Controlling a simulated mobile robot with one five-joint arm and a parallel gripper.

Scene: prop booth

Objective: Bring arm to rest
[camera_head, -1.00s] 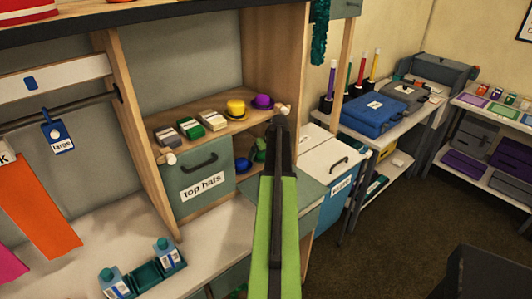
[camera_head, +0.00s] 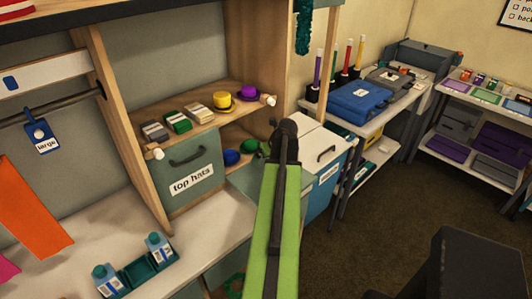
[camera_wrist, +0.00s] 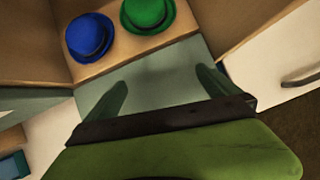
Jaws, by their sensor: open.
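My green and black arm reaches forward in the head view, with its far end in front of the shelf unit's right side. My gripper (camera_wrist: 163,90) shows in the wrist view with its two fingers wide apart and nothing between them. Beyond the fingers, a blue hat (camera_wrist: 90,37) and a green hat (camera_wrist: 148,12) sit on a wooden shelf (camera_wrist: 135,48). In the head view the blue hat (camera_head: 231,157) is on the lower shelf, and the green hat (camera_head: 250,146) is partly hidden near my arm. The fingertips are hidden or too small to tell in the head view.
A drawer labelled top hats (camera_head: 190,170) is left of my arm. Yellow (camera_head: 221,101) and purple (camera_head: 249,91) hats sit on the shelf above. A teal tray with bottles (camera_head: 147,272) stands on the counter. A white-lidded blue bin (camera_head: 322,188) is close at right; open floor (camera_head: 385,225) lies beyond.

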